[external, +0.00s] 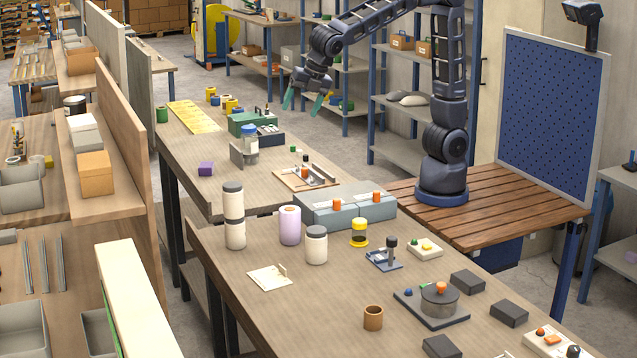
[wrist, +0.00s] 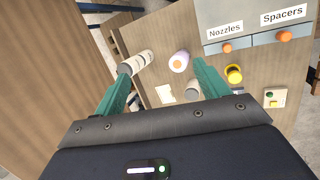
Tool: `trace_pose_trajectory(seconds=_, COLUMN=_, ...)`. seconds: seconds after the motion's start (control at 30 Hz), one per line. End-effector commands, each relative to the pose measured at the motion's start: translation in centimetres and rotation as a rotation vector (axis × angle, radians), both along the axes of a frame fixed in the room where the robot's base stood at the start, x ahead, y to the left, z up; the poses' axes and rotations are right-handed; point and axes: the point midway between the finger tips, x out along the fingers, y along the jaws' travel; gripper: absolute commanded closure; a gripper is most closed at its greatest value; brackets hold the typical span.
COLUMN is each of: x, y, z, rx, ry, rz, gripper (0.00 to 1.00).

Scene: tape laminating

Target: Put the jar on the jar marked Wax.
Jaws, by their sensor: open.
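Two pale jars with dark bands stand stacked on the near table, an upper jar (external: 233,201) on a lower jar (external: 235,235). The stack looks upright; the wrist view shows it too (wrist: 136,62). Another pale jar with a dark lid (external: 316,246) stands alone to the right; in the wrist view it (wrist: 192,90) is partly hidden by my right finger. I cannot read any Wax label. My gripper (external: 303,101) has two green fingers spread apart with nothing between them. It hangs in the air well above and behind the jars, apart from them.
A lilac container (external: 290,226) stands between the stack and the lone jar. Grey bins (external: 345,213) labelled Nozzles and Spacers sit behind, with a yellow-and-black container (external: 359,234) to the right. A flat card (external: 269,277) lies in front. The front left of the table is clear.

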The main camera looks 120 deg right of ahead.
Motion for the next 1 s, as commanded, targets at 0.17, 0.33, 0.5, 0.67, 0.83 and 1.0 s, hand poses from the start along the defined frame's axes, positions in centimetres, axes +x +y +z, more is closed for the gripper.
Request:
trace_pose_trajectory(seconds=0.17, x=-6.2, y=-1.2, z=1.5, rx=0.1, ry=-0.063, rz=-0.227, gripper=0.26)
trace_pose_trajectory(seconds=0.33, x=-11.8, y=-2.1, z=2.0, rx=0.202, ry=-0.113, rz=-0.445, gripper=0.26)
trace_pose_trajectory(seconds=0.5, x=-17.3, y=-2.7, z=1.8, rx=0.309, ry=-0.158, rz=-0.659, gripper=0.26)
trace_pose_trajectory(seconds=0.67, x=-22.3, y=-3.2, z=1.1, rx=0.417, ry=-0.193, rz=-0.862, gripper=0.26)
trace_pose_trajectory(seconds=0.83, x=-27.2, y=-3.3, z=-0.4, rx=0.53, ry=-0.22, rz=-1.07, gripper=0.26)
trace_pose_trajectory(seconds=1.0, x=-30.6, y=-3.4, z=-1.8, rx=0.622, ry=-0.232, rz=-1.233, gripper=0.26)
